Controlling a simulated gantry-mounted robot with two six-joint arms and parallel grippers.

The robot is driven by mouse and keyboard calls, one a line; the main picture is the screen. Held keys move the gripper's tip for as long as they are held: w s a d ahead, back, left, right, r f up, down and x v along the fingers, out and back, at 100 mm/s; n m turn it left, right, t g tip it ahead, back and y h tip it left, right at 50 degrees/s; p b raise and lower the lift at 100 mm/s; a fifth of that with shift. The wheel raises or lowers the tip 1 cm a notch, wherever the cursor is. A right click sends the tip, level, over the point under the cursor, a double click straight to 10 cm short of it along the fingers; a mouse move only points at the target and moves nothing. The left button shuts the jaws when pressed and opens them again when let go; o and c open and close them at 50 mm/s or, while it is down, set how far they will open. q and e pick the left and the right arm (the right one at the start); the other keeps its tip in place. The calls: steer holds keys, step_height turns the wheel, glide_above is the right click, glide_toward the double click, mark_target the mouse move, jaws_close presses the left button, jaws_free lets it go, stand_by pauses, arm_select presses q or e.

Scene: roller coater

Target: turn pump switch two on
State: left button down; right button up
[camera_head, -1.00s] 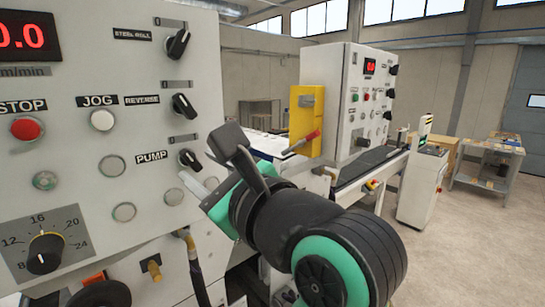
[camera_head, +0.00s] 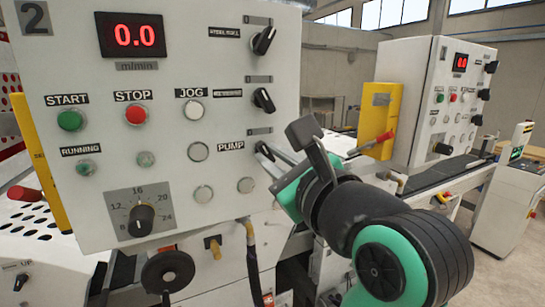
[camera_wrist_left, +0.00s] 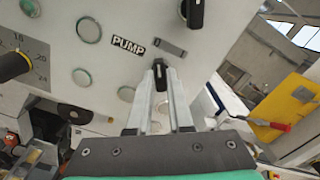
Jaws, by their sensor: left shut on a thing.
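The pump switch (camera_head: 265,151) is a black rotary knob beside the PUMP label on the white panel (camera_head: 70,225) marked 2. It shows close up in the left wrist view (camera_wrist_left: 160,72). My left gripper (camera_head: 267,160) is at this knob. In the left wrist view its two pale fingers (camera_wrist_left: 161,78) lie on either side of the knob, shut on it. The fingers partly hide the knob, so its exact angle is hard to tell. My right gripper is not in view.
Two more black knobs, the upper (camera_head: 264,40) and the middle one (camera_head: 264,99), sit above the pump switch. START (camera_head: 70,121) and STOP (camera_head: 136,115) buttons and a dial (camera_head: 141,220) are to the left. A second control cabinet (camera_head: 410,100) stands to the right.

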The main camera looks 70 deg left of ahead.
arm_select(q)
steer(key=shift+m, duration=0.4)
steer(key=m+p, duration=0.2)
steer(key=m, duration=0.3)
steer(key=shift+r, duration=0.15)
steer(key=m+p, duration=0.2)
steer(key=m, duration=0.4)
steer(key=shift+w, duration=0.1)
stand_by(0.4)
steer(key=c, duration=0.8)
jaws_free()
steer(key=shift+d, duration=0.1)
steer(key=d, duration=0.3)
steer(key=d+b, duration=0.1)
steer(key=d, duration=0.7)
steer(key=shift+w+d+b, duration=0.25)
steer(key=shift+w+b, duration=0.15)
